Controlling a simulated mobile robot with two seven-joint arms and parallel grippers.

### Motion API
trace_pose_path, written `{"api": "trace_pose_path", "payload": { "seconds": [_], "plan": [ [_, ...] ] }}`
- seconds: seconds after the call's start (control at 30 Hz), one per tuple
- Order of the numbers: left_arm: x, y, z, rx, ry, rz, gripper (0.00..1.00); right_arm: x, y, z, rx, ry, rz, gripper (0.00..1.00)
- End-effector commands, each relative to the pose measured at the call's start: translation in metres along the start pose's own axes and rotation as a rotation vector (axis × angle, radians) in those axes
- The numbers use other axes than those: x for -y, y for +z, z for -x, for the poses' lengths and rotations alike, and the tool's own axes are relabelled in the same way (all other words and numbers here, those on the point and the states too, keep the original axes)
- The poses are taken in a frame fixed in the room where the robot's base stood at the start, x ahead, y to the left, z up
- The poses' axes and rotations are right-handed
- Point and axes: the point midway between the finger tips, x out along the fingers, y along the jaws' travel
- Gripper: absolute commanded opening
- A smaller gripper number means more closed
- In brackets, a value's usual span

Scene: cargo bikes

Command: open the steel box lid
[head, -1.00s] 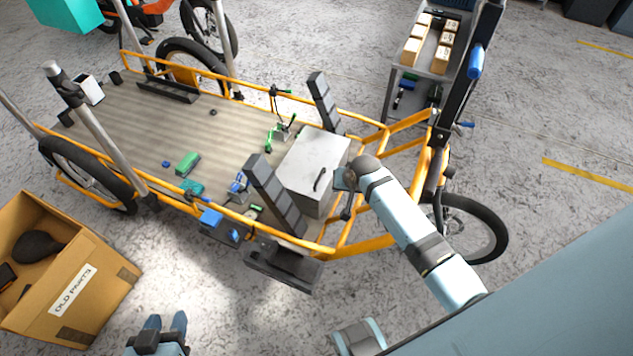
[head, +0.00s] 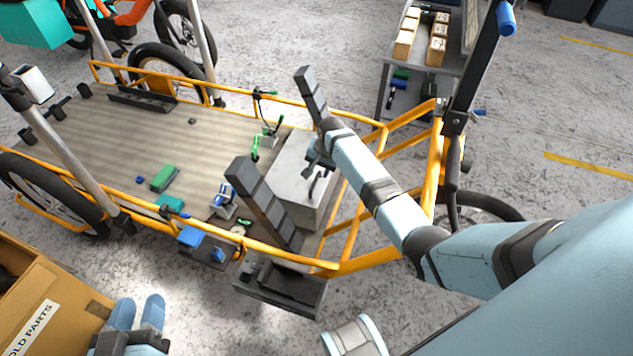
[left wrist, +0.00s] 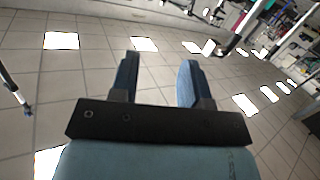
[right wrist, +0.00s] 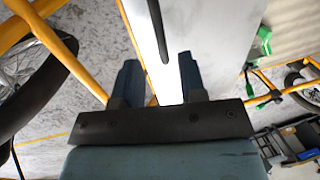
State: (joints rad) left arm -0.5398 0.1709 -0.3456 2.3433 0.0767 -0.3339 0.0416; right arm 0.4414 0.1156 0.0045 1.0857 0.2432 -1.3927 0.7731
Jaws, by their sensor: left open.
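The grey steel box (head: 290,195) stands on the cargo bike's deck with its lid (head: 292,150) shut. A dark bar handle (head: 312,187) is on the box near its right side. My right gripper (head: 318,160) is over the lid just above the handle and hides part of both. In the right wrist view the gripper (right wrist: 158,75) is open; the dark handle (right wrist: 158,30) lies ahead between its fingers, against the pale box (right wrist: 215,40). I cannot tell whether they touch. My left gripper (head: 137,312) is open and empty, low at the left, away from the box.
Dark segmented bars (head: 265,205) rise beside the box. The yellow bike frame (head: 345,262) runs along its right and front. A green clamp-like tool (head: 258,143) and small parts lie on the deck (head: 130,130). A cardboard box (head: 45,300) is at lower left.

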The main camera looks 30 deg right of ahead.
Motion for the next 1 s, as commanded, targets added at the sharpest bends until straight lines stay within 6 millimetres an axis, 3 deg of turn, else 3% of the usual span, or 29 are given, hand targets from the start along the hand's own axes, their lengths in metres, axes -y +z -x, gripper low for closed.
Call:
{"api": "trace_pose_path", "payload": {
  "seconds": [0.03,0.23,0.67,0.83,1.0],
  "plan": [
    [-0.003,-0.004,-0.002,-0.04,0.014,0.003,0.43,-0.001,0.0,-0.015,0.002,0.001,0.0,0.38],
    [-0.015,-0.028,-0.003,-0.16,0.058,0.02,0.43,-0.001,0.0,-0.042,0.0,0.0,0.0,0.38],
    [-0.02,-0.04,-0.002,-0.211,0.078,0.03,0.43,0.0,0.0,-0.05,-0.001,0.0,0.001,0.38],
    [-0.02,-0.04,-0.002,-0.21,0.078,0.029,0.43,0.0,0.0,-0.05,-0.001,0.0,0.001,0.04],
    [-0.02,-0.039,-0.002,-0.209,0.078,0.029,0.43,0.0,0.0,-0.05,-0.001,0.0,0.001,0.0]
  ]
}}
